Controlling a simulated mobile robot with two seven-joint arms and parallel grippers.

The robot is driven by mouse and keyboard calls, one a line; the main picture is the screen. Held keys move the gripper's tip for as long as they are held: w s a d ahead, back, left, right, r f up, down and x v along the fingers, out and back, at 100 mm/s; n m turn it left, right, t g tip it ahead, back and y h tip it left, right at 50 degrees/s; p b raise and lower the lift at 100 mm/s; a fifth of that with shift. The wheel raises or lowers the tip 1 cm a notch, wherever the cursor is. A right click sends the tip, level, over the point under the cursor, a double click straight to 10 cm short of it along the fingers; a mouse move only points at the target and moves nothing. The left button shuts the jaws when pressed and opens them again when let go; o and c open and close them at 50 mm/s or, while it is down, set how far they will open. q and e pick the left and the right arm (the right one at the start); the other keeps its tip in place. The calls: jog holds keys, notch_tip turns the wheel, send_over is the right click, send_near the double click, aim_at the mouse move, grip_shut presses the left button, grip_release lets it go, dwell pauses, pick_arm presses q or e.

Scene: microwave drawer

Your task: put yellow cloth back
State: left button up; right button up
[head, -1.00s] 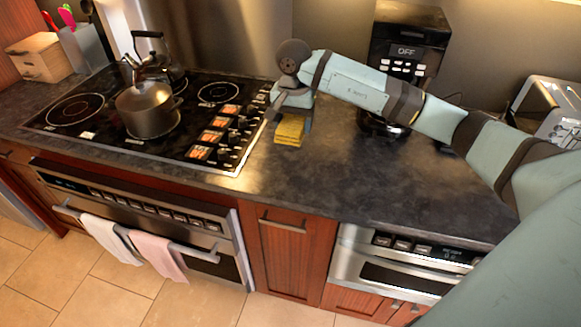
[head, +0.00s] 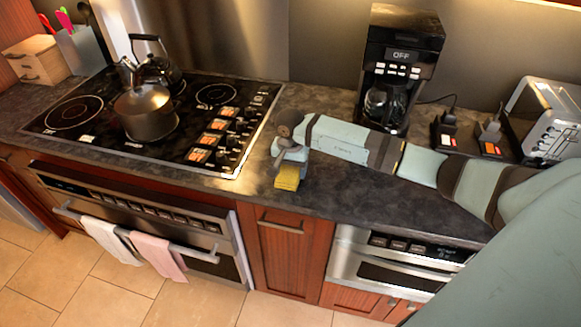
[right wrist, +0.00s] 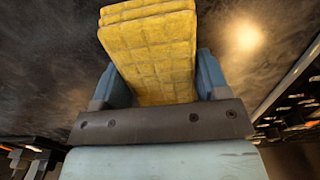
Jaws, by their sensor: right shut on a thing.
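The yellow cloth (head: 288,178) is a folded, quilted stack. My right gripper (head: 290,165) is shut on it and holds it over the dark counter, near the front edge and right of the cooktop. In the right wrist view the yellow cloth (right wrist: 152,60) lies between the two blue fingers of my right gripper (right wrist: 155,80) and extends past their tips. I cannot tell whether the cloth touches the counter. My left gripper is not in view.
The oven (head: 150,215) below the cooktop has a bar handle with a white towel (head: 108,238) and a pink towel (head: 158,255). A pot (head: 147,112) and kettle are on the cooktop. A coffee maker (head: 404,50) and toaster (head: 548,110) stand at the back right.

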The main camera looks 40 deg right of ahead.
jog(key=shift+f, duration=0.1)
jog(key=o, duration=0.9)
